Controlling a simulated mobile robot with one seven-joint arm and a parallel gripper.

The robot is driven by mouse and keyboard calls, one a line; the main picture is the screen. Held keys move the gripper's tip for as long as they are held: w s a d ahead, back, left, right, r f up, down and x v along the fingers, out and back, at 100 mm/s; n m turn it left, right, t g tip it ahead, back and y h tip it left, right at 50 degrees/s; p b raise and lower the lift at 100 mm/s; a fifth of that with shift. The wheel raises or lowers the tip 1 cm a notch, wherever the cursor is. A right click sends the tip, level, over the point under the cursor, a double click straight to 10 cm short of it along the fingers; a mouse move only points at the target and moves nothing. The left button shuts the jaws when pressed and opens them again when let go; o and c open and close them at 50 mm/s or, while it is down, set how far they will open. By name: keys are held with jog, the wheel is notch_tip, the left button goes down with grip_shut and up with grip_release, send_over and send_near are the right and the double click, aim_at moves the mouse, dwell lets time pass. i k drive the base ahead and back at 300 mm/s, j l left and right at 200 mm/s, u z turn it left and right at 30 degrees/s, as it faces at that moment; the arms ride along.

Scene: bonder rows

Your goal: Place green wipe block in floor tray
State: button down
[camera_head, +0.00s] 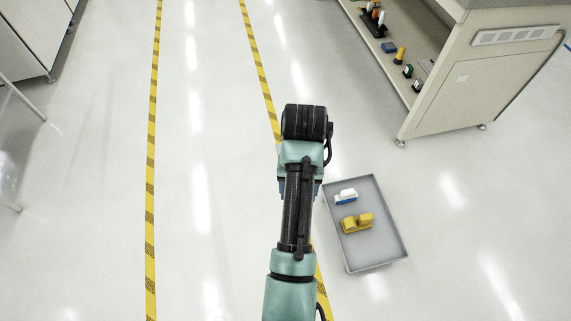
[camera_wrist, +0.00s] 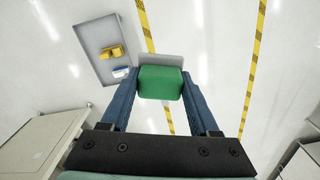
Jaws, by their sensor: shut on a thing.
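The green wipe block (camera_wrist: 160,84) is held between the two blue fingers of my gripper (camera_wrist: 160,95) in the wrist view. A grey plate-like part shows just beyond the block. In the head view my arm hides the block, and only small parts of the blue fingers show. The grey floor tray (camera_head: 399,240) lies on the floor to the right of my arm. It holds a yellow object (camera_head: 357,223) and a white-and-blue object (camera_head: 346,196). In the wrist view the tray (camera_wrist: 94,22) is up and left of the block, apart from it.
A beige bench (camera_head: 450,85) stands at upper right, with several small items on its lower shelf (camera_head: 383,50). Yellow-black tape lines (camera_head: 151,150) run along the floor. A cabinet (camera_head: 30,40) is at upper left. The floor between is clear.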

aim_at(360, 251)
jog(key=i+l, duration=0.15)
jog(key=l, duration=0.25)
jog(key=i+l, duration=0.15)
jog(key=l, duration=0.2)
jog(key=i+l, duration=0.1)
jog(key=l, duration=0.3)
jog(key=i+l, duration=0.15)
jog(key=l, duration=0.25)
jog(key=i+l, duration=0.15)
jog(key=l, duration=0.2)
jog(key=u, duration=0.05)
